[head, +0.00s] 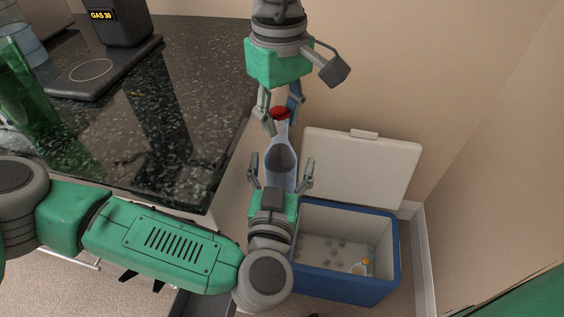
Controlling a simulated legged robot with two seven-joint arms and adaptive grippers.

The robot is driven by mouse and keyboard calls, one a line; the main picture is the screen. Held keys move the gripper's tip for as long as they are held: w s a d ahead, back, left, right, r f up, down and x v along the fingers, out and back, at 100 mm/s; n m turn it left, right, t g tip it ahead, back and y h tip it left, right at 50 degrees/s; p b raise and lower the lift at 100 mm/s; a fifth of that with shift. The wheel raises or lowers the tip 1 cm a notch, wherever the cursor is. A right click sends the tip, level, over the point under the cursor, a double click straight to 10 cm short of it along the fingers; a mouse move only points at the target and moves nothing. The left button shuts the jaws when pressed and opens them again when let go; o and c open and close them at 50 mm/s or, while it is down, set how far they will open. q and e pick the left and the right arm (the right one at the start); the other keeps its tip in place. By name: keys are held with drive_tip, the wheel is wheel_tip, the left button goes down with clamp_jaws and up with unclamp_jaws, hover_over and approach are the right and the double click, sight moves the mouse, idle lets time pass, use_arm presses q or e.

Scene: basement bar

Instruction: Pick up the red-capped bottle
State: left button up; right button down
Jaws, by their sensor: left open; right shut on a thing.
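The red-capped bottle (280,158) is clear with dark contents and hangs upright beside the counter's right edge. My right gripper (281,108) comes from above and is shut on the bottle at its red cap and neck. My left gripper (281,168) is below, open, with one finger on each side of the bottle's lower body. I cannot tell whether its fingers touch the glass. The bottle's base is hidden behind the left gripper's palm.
A blue cooler (345,285) stands open on the floor at lower right, its white lid (362,165) raised. The dark speckled counter (190,110) holds a black appliance (122,25) and a green bottle (28,95) at left.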

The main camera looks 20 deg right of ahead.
use_arm(q)
drive_tip(key=shift+c, duration=0.3)
drive_tip(key=c, duration=1.3)
drive_tip(key=shift+d, duration=0.1)
clamp_jaws()
use_arm(e)
drive_tip(key=c, duration=1.6)
unclamp_jaws()
drive_tip(key=shift+c, duration=0.2)
drive_tip(key=o, duration=0.4)
drive_tip(key=shift+r, duration=0.1)
